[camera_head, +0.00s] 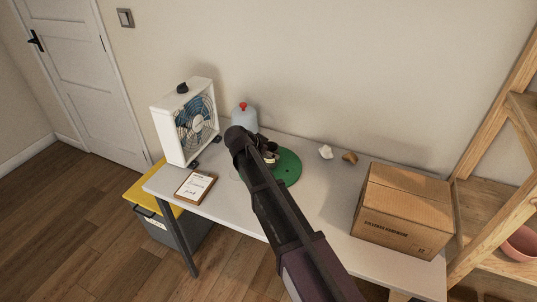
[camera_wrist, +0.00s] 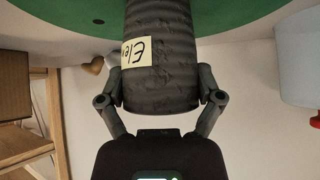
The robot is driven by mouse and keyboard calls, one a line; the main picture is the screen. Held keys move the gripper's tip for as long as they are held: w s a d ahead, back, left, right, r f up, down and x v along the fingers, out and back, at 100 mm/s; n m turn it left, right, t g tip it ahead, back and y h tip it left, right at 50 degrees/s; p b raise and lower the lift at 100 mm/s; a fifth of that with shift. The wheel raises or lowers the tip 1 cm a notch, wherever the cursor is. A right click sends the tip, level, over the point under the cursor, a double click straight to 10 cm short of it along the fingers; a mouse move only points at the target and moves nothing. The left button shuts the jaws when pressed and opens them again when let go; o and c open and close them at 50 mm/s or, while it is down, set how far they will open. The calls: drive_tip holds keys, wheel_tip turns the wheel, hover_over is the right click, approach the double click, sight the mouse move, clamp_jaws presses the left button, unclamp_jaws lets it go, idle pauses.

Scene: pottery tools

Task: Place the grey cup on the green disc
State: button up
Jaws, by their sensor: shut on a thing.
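The green disc (camera_wrist: 245,15) shows behind the cup at the top of the wrist view, which looks upside down. In the head view the green disc (camera_head: 290,168) lies on the table, and my gripper (camera_head: 262,147) is over its left back part. My arm hides most of the cup there. I cannot tell whether the cup touches the disc.
On the white table (camera_head: 320,190), a jug with a red cap (camera_head: 244,116) stands behind my gripper. Small pale and brown pieces (camera_head: 349,157) and a cardboard box (camera_head: 403,210) are at right, before a wooden shelf (camera_head: 490,150).

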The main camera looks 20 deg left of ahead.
drive_tip(key=shift+f, duration=0.15)
drive_tip(key=o, duration=1)
drive_tip(key=shift+o, duration=0.2)
drive_tip(key=shift+r, duration=0.3)
drive_tip(key=shift+s+a+r+p, duration=0.25)
drive_tip(key=shift+s+r+p, duration=0.25)
drive_tip(key=shift+p, duration=0.15)
drive_tip(key=p+v, duration=0.7)
drive_tip(key=v, duration=0.3)
drive_tip(key=shift+s, duration=0.2)
drive_tip(key=shift+a, duration=0.1)
